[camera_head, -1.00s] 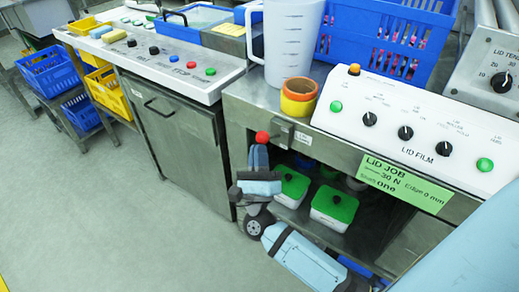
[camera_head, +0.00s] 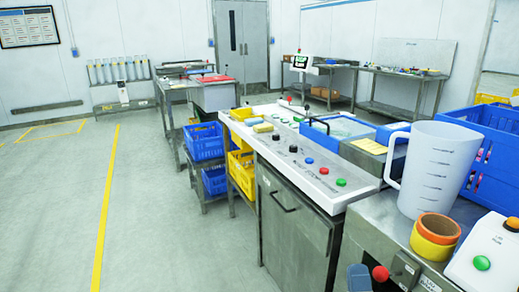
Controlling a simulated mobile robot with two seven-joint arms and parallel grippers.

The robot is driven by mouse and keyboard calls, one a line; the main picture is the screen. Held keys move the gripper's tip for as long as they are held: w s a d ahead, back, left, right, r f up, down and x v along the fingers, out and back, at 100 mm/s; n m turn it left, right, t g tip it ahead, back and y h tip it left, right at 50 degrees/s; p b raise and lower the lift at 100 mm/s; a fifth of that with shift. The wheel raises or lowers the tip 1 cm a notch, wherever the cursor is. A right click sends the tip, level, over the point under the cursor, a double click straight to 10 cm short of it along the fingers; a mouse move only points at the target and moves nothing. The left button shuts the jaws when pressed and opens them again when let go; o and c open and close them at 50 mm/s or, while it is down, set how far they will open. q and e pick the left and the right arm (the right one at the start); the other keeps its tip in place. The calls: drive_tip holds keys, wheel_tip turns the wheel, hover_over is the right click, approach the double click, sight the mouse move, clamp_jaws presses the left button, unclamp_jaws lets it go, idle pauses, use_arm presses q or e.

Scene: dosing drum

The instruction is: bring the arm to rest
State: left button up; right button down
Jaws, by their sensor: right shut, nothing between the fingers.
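My right gripper (camera_head: 359,278) shows only as a small grey-blue tip at the bottom edge. It is shut, with nothing seen in it. The tip is just left of a red ball knob (camera_head: 380,273) on the front of the steel bench; I cannot tell whether they touch. The rest of my right arm is below the picture. My left gripper is not in view.
A clear jug (camera_head: 437,175), orange and yellow rings (camera_head: 436,235) and a white panel (camera_head: 490,262) stand on the near bench. A control console (camera_head: 305,165) is beyond it, with blue (camera_head: 203,142) and yellow crates (camera_head: 241,170) beside it. Open floor (camera_head: 150,210) lies left.

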drive_tip(key=s+a+r+n+y, duration=0.3)
drive_tip(key=a+r+n+y, duration=0.25)
drive_tip(key=n, duration=0.25)
drive_tip(key=s+a+f+n+g+y, duration=0.1)
drive_tip(key=s+f+n+g, duration=0.5)
drive_tip(key=f, duration=0.3)
drive_tip(key=s+a+f+n+g+y, duration=0.1)
drive_tip(key=s+f+n+g, duration=0.3)
drive_tip(key=f+n+g, duration=0.35)
use_arm(q)
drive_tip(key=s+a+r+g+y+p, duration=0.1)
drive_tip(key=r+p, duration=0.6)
drive_tip(key=p, duration=0.8)
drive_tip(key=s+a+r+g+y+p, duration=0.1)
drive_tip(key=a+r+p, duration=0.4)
drive_tip(key=p, duration=1.1)
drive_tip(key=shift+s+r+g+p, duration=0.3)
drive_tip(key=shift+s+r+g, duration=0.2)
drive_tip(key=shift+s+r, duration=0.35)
use_arm(e)
drive_tip(key=s+d+r+n+g+h, duration=0.1)
drive_tip(key=s+d+r+h, duration=0.1)
drive_tip(key=r, duration=1)
drive_tip(key=shift+s+d+r+h, duration=0.3)
drive_tip(key=shift+s+d, duration=0.35)
drive_tip(key=shift+d, duration=0.5)
